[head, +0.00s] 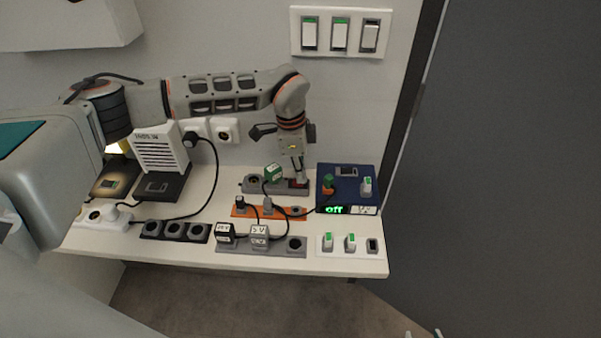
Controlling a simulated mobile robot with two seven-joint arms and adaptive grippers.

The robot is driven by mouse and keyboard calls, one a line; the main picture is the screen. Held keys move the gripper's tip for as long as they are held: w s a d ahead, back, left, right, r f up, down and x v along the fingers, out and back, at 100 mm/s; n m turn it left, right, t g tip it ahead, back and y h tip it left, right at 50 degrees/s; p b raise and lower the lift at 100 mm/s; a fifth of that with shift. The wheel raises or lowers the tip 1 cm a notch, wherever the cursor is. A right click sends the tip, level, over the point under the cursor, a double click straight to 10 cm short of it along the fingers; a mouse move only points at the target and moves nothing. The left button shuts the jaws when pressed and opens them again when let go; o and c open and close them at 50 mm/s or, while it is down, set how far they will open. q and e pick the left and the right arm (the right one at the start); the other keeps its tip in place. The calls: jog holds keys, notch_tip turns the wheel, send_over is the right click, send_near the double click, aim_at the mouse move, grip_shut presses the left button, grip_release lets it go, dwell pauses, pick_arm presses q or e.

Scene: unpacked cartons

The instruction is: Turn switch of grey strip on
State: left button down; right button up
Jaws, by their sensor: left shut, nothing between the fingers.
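A grey strip (276,187) lies at the back of the white table, with a dark socket and a green-labelled plug (273,173) near it. A red switch (298,183) sits at its right end. My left gripper (299,179) points down over this end, shut and empty, its tips at or just above the switch. The tips partly cover the switch, so I cannot tell contact or its position. A second grey strip (289,252) lies at the front with two adapters. Small pale tips at the bottom right edge may be my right gripper (422,334), mostly cut off.
An orange strip (240,211) with plugs and cables lies between the grey strips. A blue box (348,204) showing "off" stands close right of my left gripper. A white switch strip (325,251) is at the front right. Wall switches (340,33) are above.

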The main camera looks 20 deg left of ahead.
pick_arm(q)
jog(key=shift+d+f, duration=0.15)
jog(key=shift+f, duration=0.15)
jog(key=shift+s, duration=0.1)
jog(key=shift+s+a+r+p, duration=0.15)
jog(key=shift+a+p, duration=0.35)
jog(key=shift+a, duration=0.35)
jog(key=shift+d, duration=0.1)
jog(key=shift+r, duration=0.1)
